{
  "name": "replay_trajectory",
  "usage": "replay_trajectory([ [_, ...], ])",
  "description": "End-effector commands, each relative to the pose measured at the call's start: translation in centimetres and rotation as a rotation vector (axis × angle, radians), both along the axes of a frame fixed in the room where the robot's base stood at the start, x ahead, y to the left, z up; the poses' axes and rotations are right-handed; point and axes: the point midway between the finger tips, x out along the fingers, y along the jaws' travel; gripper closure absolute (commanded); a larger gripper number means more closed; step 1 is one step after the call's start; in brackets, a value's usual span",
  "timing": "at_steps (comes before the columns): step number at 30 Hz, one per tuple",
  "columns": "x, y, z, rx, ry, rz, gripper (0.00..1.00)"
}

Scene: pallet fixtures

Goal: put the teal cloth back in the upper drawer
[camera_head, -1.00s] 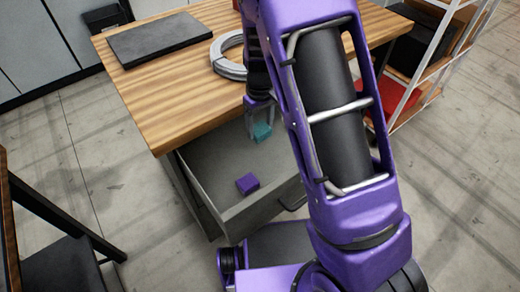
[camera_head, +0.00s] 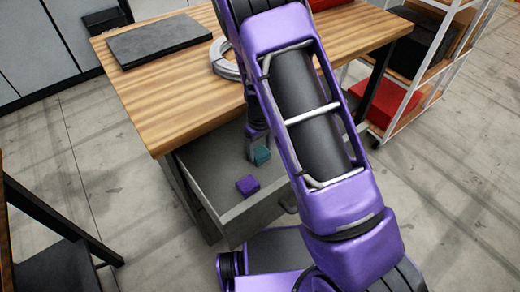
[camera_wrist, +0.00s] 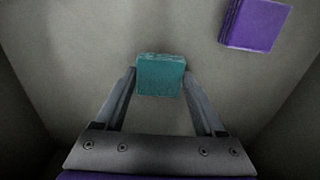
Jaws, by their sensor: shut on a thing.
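The teal cloth (camera_head: 262,155) is a small folded block inside the open upper drawer (camera_head: 250,207). My gripper (camera_head: 257,150) reaches down into the drawer and is shut on the teal cloth. In the wrist view the teal cloth (camera_wrist: 160,76) sits between the two fingertips, above or on the grey drawer floor; I cannot tell whether it touches. My arm hides the right part of the drawer in the head view.
A purple folded cloth (camera_head: 248,185) lies in the drawer, front left of the teal cloth. It also shows in the wrist view (camera_wrist: 256,24). The wooden desktop (camera_head: 180,100) overhangs the drawer's back.

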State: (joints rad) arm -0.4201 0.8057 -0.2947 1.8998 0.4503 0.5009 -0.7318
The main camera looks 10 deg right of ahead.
Motion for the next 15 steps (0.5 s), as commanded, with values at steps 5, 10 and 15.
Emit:
replay_trajectory([
  [5, -0.01, -0.01, -0.30, 0.000, 0.000, 0.000, 0.18],
  [10, -0.02, -0.01, -0.31, -0.001, 0.001, 0.000, 0.00],
  [15, -0.02, -0.01, -0.23, -0.001, 0.001, 0.000, 0.00],
])
